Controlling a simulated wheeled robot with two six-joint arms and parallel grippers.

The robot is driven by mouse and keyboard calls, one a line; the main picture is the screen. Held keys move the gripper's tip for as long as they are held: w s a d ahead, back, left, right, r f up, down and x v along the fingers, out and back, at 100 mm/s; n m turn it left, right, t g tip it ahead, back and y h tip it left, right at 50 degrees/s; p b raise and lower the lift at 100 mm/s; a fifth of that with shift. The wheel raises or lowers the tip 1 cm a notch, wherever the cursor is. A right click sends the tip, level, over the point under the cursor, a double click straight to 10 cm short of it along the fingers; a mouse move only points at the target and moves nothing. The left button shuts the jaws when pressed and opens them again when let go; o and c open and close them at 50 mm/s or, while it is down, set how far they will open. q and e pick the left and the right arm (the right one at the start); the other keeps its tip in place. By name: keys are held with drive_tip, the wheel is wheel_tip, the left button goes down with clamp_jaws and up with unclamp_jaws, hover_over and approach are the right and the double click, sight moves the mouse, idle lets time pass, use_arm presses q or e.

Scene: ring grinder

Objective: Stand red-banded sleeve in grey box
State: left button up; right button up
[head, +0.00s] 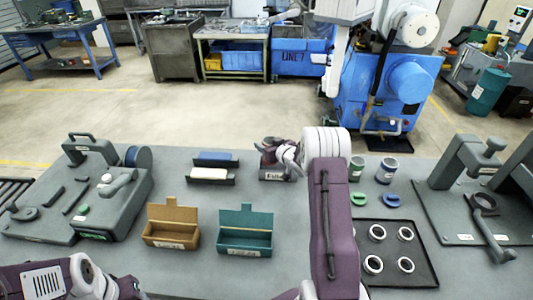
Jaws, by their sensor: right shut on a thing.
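The grey box (272,175), with a white label on its front, stands at the back middle of the grey table. My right gripper (276,150) is over this box, its arm reaching in from the front right. It is shut on a small dark reddish thing (268,142), which looks like the red-banded sleeve; the fingers hide much of it. Whether the sleeve touches the box I cannot tell. My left gripper (130,288) is at the bottom left edge, mostly cut off, and its opening does not show.
A brown box (172,213) and a teal box (246,217) with raised lids stand in front. A black tray (420,262) holds several rings. Grey machines occupy both table sides.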

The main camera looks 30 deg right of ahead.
wheel_tip(320, 180, down, 4)
drive_tip(key=shift+w+f, duration=0.1)
drive_tip(key=shift+a, duration=0.1)
drive_tip(key=shift+f, duration=0.15)
drive_tip(key=shift+f+b, duration=0.45)
drive_tip(key=o, duration=1.5)
drive_tip(key=shift+r, duration=0.1)
